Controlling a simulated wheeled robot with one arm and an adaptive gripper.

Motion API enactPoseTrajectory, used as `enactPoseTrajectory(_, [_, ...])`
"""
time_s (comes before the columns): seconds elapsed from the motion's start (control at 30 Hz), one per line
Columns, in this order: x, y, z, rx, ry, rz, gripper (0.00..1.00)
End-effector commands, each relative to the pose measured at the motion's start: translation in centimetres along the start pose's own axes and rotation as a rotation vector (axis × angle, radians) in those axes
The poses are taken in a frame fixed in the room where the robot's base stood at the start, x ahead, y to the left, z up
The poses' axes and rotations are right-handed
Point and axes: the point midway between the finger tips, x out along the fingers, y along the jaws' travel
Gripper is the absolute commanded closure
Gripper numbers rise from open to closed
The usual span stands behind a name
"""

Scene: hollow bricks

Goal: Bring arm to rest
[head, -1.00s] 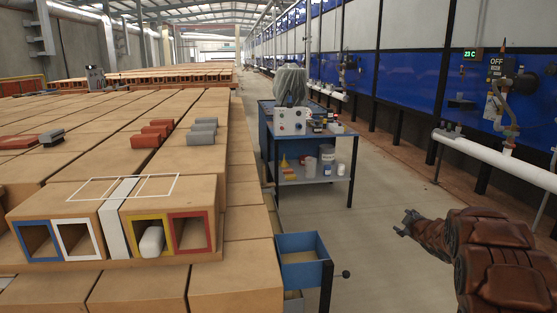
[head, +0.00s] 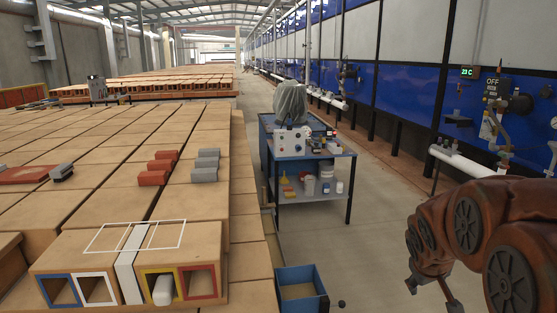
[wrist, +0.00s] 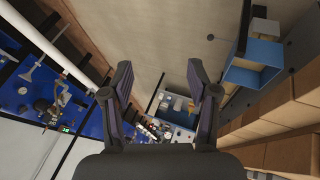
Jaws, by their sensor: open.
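My arm, in a brown padded cover, reaches in from the right edge of the head view and bends downward. My gripper (head: 433,292) hangs at its end over the aisle floor, low in the head view and partly cut off by the bottom edge. The wrist view shows both dark fingers of my gripper (wrist: 160,78) spread wide.
Hollow bricks (head: 85,292) with coloured rims fill the left, a white object in the yellow-rimmed opening. A blue trolley (head: 312,199) and a blue open box (head: 300,290) stand mid-view. Pipes and valves (head: 497,115) line the right wall. The aisle floor (head: 375,240) is clear.

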Motion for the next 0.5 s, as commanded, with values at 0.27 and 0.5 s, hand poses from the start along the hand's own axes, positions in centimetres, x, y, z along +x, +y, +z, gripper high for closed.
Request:
enactPoseTrajectory(0.27, [-10.8, -4.8, 8.2, 0.084, -0.215, -0.145, 0.41])
enactPoseTrajectory(0.5, [-19.4, -9.6, 15.9, 0.112, -0.406, -0.285, 0.41])
